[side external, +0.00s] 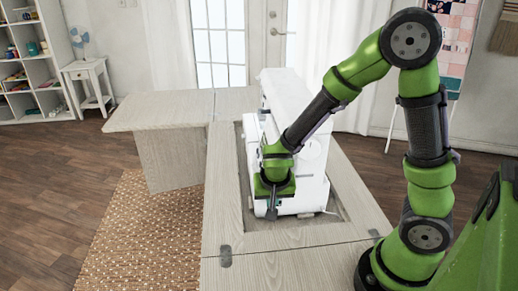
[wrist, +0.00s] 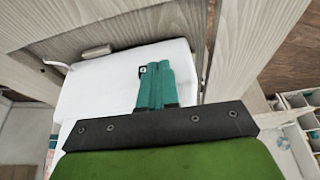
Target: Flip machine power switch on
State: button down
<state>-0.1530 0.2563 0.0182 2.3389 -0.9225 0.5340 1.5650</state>
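The white sewing machine (side external: 297,172) sits in the recess of the wooden cabinet (side external: 228,190). In the wrist view its white side (wrist: 105,90) fills much of the middle. A small black-edged switch (wrist: 142,71) shows on that side, just left of my fingertips. My gripper (wrist: 159,66) has its two teal fingers together, with nothing seen between them. In the side view my gripper (side external: 272,210) is at the machine's near end, low down. Whether the fingertips touch the machine cannot be told. The switch is hidden behind my gripper in the side view.
The cabinet rim surrounds the machine closely. A side leaf (side external: 160,112) extends to the left. A woven rug (side external: 140,235) lies on the floor. A shelf unit (side external: 30,60) and a small table with a fan (side external: 88,72) stand at the back left.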

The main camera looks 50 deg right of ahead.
jog(key=shift+d+r, duration=0.1)
jog(key=shift+d, duration=0.25)
jog(key=shift+s+d, duration=0.35)
jog(key=shift+s, duration=0.3)
jog(key=shift+s+a, duration=0.3)
jog(key=shift+a, duration=0.05)
jog(key=shift+s+a, duration=0.9)
jog(key=shift+a, duration=0.25)
jog(key=v, duration=1)
jog(key=shift+a, duration=0.1)
